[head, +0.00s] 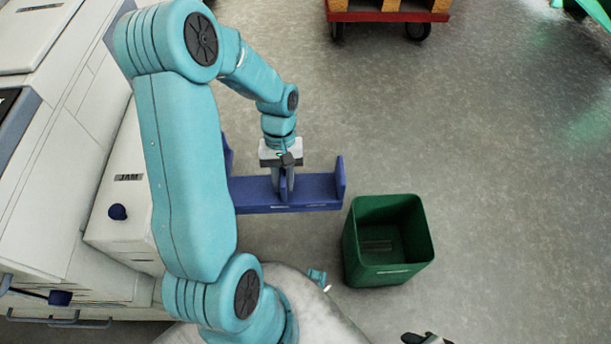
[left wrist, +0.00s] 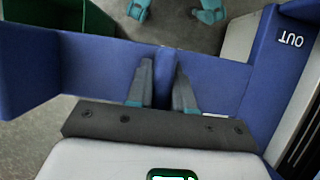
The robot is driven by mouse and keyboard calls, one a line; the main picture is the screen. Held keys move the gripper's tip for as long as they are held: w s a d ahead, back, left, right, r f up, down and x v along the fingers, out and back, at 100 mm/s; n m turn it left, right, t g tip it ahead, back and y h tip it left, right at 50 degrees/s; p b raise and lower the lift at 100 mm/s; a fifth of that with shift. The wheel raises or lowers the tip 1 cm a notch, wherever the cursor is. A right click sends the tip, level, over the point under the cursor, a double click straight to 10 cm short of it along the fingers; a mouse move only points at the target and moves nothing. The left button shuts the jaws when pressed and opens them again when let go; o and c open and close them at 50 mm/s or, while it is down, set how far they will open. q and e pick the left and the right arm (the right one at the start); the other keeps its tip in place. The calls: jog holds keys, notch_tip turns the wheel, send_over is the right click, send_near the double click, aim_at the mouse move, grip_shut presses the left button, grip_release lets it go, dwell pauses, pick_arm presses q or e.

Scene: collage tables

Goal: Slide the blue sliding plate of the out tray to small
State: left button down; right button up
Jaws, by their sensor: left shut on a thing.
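The blue out tray (head: 318,193) sticks out from the side of the white machine, with a raised end wall at its right. In the left wrist view its wall with the label OUT (left wrist: 283,68) is at the right. The blue sliding plate (left wrist: 162,78) stands across the tray, between my left fingertips. My left gripper (head: 287,188) points down into the tray and is shut on this plate, around the middle of the tray's length. The fingers hide most of the plate in the head view. My right gripper (head: 425,339) shows only in part at the bottom edge.
A green open bin (head: 388,272) stands on the floor just right of the tray. The white machine with a JAM label (head: 129,178) and a dark blue knob (head: 117,212) fills the left. A red cart (head: 388,16) is at the top. The floor at right is clear.

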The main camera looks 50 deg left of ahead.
pick_arm(q)
jog(key=shift+s+a, duration=0.4)
jog(key=shift+a, duration=0.05)
jog(key=c, duration=1.1)
grip_release()
jog(key=p+v, duration=0.4)
jog(key=v, duration=1.2)
jog(key=shift+r, duration=0.25)
jog(key=shift+d, duration=0.15)
